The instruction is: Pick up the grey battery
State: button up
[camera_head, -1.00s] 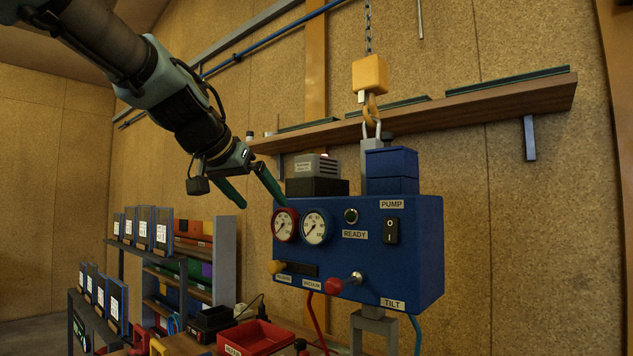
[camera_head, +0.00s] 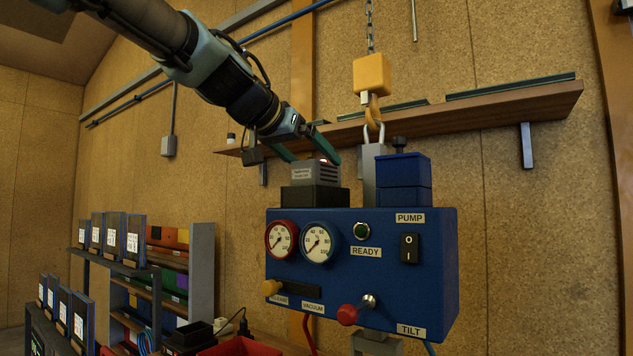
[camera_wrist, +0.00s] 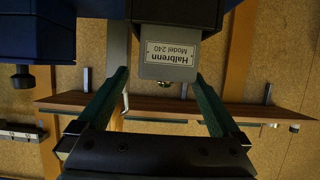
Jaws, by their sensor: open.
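In the wrist view, which is upside down, the labelled battery (camera_wrist: 168,58) shows between the two fingertips of my gripper (camera_wrist: 161,75). I cannot tell whether either finger touches it.
Blue boxes (camera_head: 404,178) and a grey post (camera_head: 368,180) stand just right of the battery. A yellow hook block (camera_head: 371,75) hangs above the post. A wooden shelf (camera_head: 480,115) runs along the wall behind. Racks of coloured bins (camera_head: 166,280) stand at left.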

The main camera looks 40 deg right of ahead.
aim_at(325, 173)
jog(key=shift+w+p+x, duration=0.15)
jog(key=shift+p+x, duration=0.5)
jog(key=shift+x, duration=0.9)
jog(key=shift+w+p+x, duration=0.15)
jog(key=shift+p+x, duration=0.5)
jog(key=shift+x, duration=0.9)
jog(key=shift+c, duration=0.2)
grip_shut()
jog(key=shift+r, duration=0.15)
